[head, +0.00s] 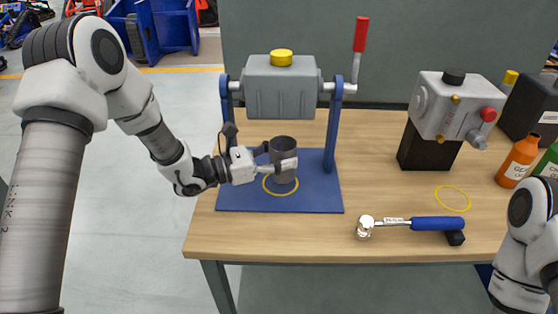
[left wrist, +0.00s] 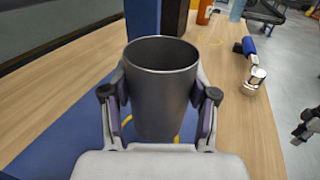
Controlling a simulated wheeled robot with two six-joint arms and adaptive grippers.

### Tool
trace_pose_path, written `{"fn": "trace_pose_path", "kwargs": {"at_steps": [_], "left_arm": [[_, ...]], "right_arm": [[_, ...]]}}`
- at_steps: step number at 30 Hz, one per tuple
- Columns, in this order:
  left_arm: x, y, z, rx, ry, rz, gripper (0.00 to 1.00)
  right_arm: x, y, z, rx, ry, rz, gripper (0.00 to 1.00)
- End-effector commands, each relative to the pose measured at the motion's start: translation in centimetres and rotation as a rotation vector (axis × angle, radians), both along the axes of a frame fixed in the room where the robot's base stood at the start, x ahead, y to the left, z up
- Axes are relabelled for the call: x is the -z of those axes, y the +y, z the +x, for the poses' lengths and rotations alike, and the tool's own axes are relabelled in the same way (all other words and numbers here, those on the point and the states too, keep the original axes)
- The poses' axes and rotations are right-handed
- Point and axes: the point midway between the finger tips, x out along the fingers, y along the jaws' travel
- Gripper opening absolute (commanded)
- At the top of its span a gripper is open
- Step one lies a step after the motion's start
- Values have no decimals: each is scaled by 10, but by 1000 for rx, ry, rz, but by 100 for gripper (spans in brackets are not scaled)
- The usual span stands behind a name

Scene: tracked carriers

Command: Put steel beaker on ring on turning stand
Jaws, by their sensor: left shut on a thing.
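The dark grey steel beaker (head: 283,146) is upright over the yellow ring (head: 281,193) on the blue base plate of the turning stand (head: 229,194). My left gripper (head: 277,167) comes from the left and is shut around the beaker's sides. In the left wrist view the beaker (left wrist: 161,90) sits between both fingers, its open mouth up. My right arm shows at the lower right of the head view. Dark parts at the left wrist view's right edge look like my right gripper (left wrist: 305,125).
The stand's blue posts carry a grey block (head: 281,92) behind the beaker, with a red-handled crank (head: 361,35).

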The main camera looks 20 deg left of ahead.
Motion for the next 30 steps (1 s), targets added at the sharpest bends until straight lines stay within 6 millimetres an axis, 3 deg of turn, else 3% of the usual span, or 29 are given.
{"fn": "trace_pose_path", "kwargs": {"at_steps": [4, 10, 21, 22, 23, 24, 30], "left_arm": [[6, 9, 12, 0, 1, 0, 21], [36, 9, 12, 0, 3, 0, 21], [42, 9, 12, 0, -1, -1, 21], [41, 9, 12, 0, 0, 0, 69], [40, 9, 12, 0, 0, 0, 80], [40, 9, 12, 0, 0, 0, 84], [40, 9, 12, 0, 0, 0, 84]], "right_arm": [[-2, 0, 0, 0, 0, 0, 40], [-3, 0, 0, 0, 1, 0, 40], [3, 0, 0, 0, 0, 0, 40], [2, 0, 0, 0, 1, 0, 40], [1, 0, 0, 0, 1, 0, 40], [1, 0, 0, 0, 1, 0, 40], [1, 0, 0, 0, 0, 0, 40]]}}
